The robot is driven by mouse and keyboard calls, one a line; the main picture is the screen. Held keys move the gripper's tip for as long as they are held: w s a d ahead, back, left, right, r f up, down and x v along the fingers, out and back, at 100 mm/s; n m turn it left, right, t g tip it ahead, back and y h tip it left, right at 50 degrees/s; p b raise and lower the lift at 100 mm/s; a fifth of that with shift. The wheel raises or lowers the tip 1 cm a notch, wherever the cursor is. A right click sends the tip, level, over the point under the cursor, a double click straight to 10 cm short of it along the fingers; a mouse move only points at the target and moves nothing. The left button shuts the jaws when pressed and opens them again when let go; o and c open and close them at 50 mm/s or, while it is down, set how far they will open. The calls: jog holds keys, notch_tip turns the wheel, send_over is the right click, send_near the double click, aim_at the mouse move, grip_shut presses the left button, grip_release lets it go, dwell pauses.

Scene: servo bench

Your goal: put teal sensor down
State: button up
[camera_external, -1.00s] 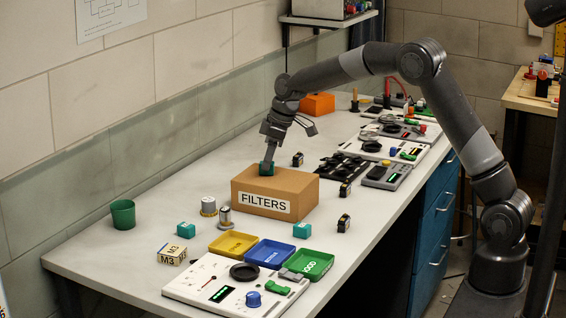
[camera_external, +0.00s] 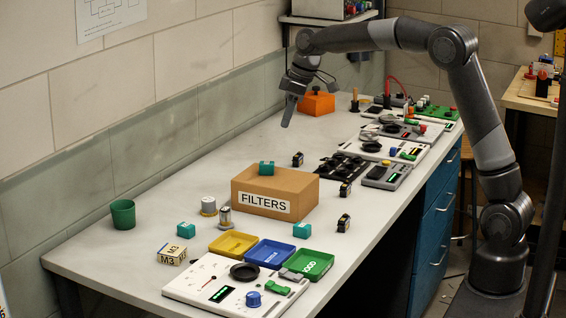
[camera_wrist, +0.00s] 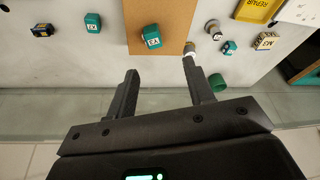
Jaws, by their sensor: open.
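A teal sensor (camera_external: 266,168) rests on top of the brown FILTERS box (camera_external: 248,205). In the wrist view the sensor (camera_wrist: 151,37) sits on the box top (camera_wrist: 160,14), beyond my fingertips and apart from them. My gripper (camera_external: 287,122) is open and empty, raised above the bench behind the box. Its two spread fingers show in the wrist view (camera_wrist: 160,68). Two more teal sensors stand on the bench, one at the left (camera_external: 186,230) and one in front of the box at the right (camera_external: 302,230).
Yellow (camera_external: 233,243), blue (camera_external: 270,253) and green (camera_external: 310,265) trays lie in front of the box. A green cup (camera_external: 123,214) stands at the left. An orange box (camera_external: 317,103) sits at the back. The bench left of the FILTERS box is mostly clear.

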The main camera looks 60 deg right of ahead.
jog(key=s+a+r+m+t, duration=0.15)
jog(key=s+a, duration=0.25)
jog(key=s, duration=1)
jog(key=s+a+r+m, duration=0.2)
jog(key=s+a+r, duration=0.15)
jog(key=s, duration=1.05)
jog(key=s+a+f+h, duration=0.1)
jog(key=s+f, duration=0.5)
jog(key=s, duration=0.5)
jog(key=shift+m+t, duration=0.35)
jog(key=shift+o, duration=0.5)
jog(key=shift+w, duration=0.1)
